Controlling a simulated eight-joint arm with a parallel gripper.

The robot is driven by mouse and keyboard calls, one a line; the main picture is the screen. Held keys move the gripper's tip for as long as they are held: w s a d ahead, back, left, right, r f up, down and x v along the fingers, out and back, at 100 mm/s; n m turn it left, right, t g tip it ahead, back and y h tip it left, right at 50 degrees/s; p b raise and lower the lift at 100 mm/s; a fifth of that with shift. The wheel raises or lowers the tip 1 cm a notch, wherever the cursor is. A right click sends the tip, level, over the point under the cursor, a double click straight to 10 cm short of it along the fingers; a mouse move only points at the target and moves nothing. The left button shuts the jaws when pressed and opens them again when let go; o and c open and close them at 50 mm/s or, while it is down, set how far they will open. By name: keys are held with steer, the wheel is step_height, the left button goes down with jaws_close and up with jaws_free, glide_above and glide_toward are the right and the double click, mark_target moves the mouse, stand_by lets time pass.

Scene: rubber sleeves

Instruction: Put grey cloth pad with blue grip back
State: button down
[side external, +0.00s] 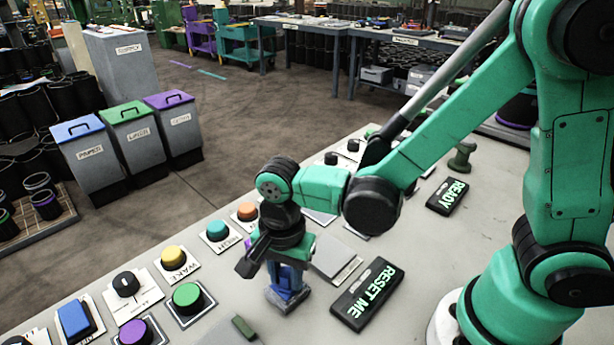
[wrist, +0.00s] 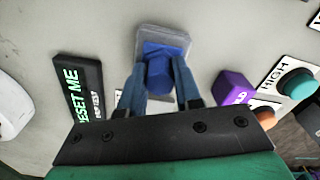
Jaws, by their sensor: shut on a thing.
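The grey cloth pad (side external: 287,299) with its blue grip (side external: 289,277) is under my gripper (side external: 284,268) in the side view, at or just above the grey table; I cannot tell if it touches. In the wrist view the grey pad (wrist: 186,38) shows beyond the blue grip (wrist: 159,74). My gripper (wrist: 160,88) is shut on the blue grip, with one finger on each side. The fingers hide part of the grip.
A black RESET ME sign (side external: 367,294) lies close right of the pad, and a grey square plate (side external: 336,257) behind it. Coloured buttons, including a green one (side external: 188,297), line the left side. A purple block (wrist: 234,87) is near in the wrist view. A small dark green block (side external: 243,327) lies in front.

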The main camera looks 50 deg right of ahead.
mark_target(286, 272)
steer(key=shift+f, duration=0.15)
steer(key=c, duration=0.6)
jaws_free()
step_height(286, 272, up, 12)
steer(key=d+n+t, duration=0.7)
steer(key=d+n, duration=0.4)
steer(key=n, duration=0.2)
steer(key=shift+f+n, duration=0.3)
steer(key=shift+f, duration=0.05)
steer(key=shift+w+d, duration=0.1)
